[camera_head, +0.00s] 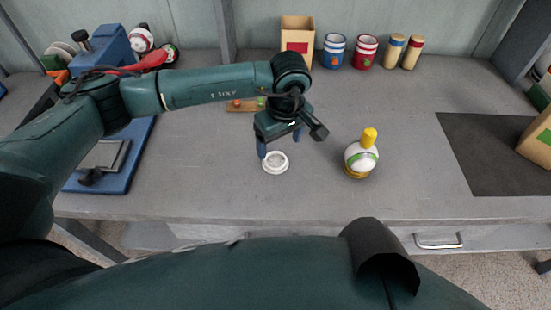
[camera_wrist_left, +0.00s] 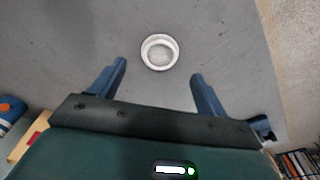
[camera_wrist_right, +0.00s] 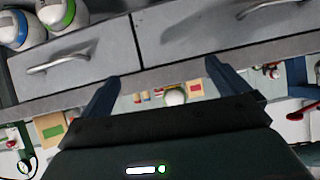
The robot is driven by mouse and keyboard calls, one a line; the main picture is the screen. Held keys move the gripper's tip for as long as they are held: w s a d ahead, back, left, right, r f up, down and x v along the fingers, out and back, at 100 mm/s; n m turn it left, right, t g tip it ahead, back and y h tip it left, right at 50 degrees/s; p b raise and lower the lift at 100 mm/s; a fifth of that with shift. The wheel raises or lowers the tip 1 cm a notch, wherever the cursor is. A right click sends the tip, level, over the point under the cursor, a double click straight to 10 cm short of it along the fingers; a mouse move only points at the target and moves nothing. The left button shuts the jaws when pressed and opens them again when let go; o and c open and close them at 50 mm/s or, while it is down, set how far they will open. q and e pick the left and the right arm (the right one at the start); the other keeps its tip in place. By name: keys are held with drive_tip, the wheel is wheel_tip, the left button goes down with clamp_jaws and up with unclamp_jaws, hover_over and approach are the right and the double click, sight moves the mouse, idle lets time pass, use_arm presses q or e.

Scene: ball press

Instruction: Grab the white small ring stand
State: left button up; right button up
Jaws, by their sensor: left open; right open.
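The white small ring stand (camera_head: 275,162) lies flat on the grey table in the head view, left of the ball. In the left wrist view the ring stand (camera_wrist_left: 159,52) is just beyond the fingertips, roughly centred between them. My left gripper (camera_head: 281,145) is open and empty, above and just behind the ring stand; it also shows in the left wrist view (camera_wrist_left: 160,70). My right gripper (camera_wrist_right: 163,75) is open and empty in its wrist view, in front of the table's drawers. Its fingers are not visible in the head view.
A white, green and yellow ball (camera_head: 361,158) with a yellow knob stands right of the ring stand. A blue press base (camera_head: 112,170) is at left. Striped cups (camera_head: 333,52) and a box (camera_head: 297,35) stand at the back. A dark mat (camera_head: 490,150) lies at right.

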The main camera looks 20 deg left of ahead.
sight(275, 162)
use_arm(q)
drive_tip(key=shift+w+a+f+p, duration=0.15)
drive_tip(key=shift+a+f+p, duration=0.05)
drive_tip(key=shift+f, duration=0.95)
drive_tip(key=shift+w+a+f+p, duration=0.1)
drive_tip(key=shift+a+f+p, duration=0.15)
drive_tip(key=shift+f, duration=0.95)
drive_tip(key=shift+w+a+f+p, duration=0.15)
drive_tip(key=shift+f+p, duration=0.05)
drive_tip(key=shift+f, duration=0.95)
drive_tip(key=shift+c, duration=0.3)
drive_tip(key=c, duration=1)
drive_tip(key=shift+o, duration=0.2)
